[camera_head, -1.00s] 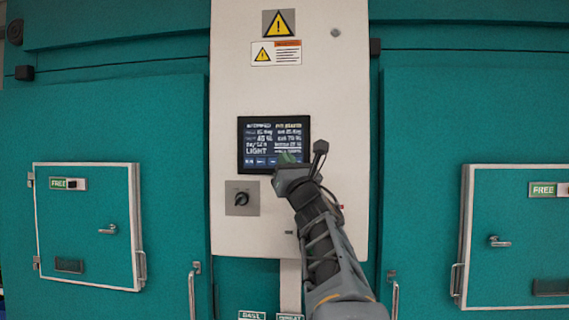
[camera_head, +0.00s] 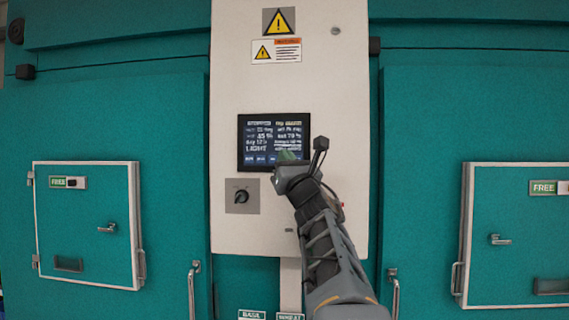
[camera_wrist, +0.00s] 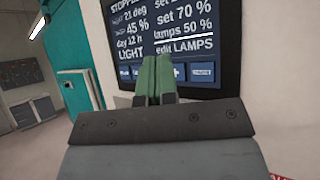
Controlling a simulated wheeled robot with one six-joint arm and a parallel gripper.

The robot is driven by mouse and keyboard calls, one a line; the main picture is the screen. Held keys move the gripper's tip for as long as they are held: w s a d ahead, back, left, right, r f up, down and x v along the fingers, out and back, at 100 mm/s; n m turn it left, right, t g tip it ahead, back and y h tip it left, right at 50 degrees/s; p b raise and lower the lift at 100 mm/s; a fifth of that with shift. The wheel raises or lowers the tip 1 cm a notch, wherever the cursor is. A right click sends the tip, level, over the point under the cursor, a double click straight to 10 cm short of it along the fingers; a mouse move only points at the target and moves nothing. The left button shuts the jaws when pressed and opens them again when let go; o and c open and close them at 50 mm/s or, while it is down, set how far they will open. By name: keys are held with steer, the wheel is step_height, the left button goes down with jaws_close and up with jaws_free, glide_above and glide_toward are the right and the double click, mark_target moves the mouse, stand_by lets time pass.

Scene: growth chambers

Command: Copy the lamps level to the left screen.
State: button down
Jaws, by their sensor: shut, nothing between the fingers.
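The control screen (camera_head: 274,142) is a dark panel with white text on the white cabinet. In the wrist view the screen (camera_wrist: 225,40) shows "set 70 %", "lamps 50 %" with a line under it, and "edit LAMPS" in its right column. Its left column reads "STOPPED", "21 deg", "45 %", "day 12 h" and "LIGHT". A row of blue buttons (camera_wrist: 203,72) runs along the bottom, partly hidden by my fingers. My gripper (camera_head: 288,158) is shut and empty, its green fingertips (camera_wrist: 157,66) close in front of the lower screen. I cannot tell whether they touch it.
A black rotary switch (camera_head: 241,197) sits below the screen. Warning signs (camera_head: 277,24) are above it. Teal chamber doors with small hatches marked FREE stand at the left (camera_head: 88,225) and right (camera_head: 515,235).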

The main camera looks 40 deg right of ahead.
steer(key=shift+s+a, duration=0.2)
steer(key=s+a+b, duration=0.2)
steer(key=s+a, duration=0.1)
steer(key=shift+s+a+b, duration=0.2)
steer(key=shift+s+b, duration=0.1)
steer(key=shift+b, duration=0.1)
stand_by(0.4)
stand_by(2.2)
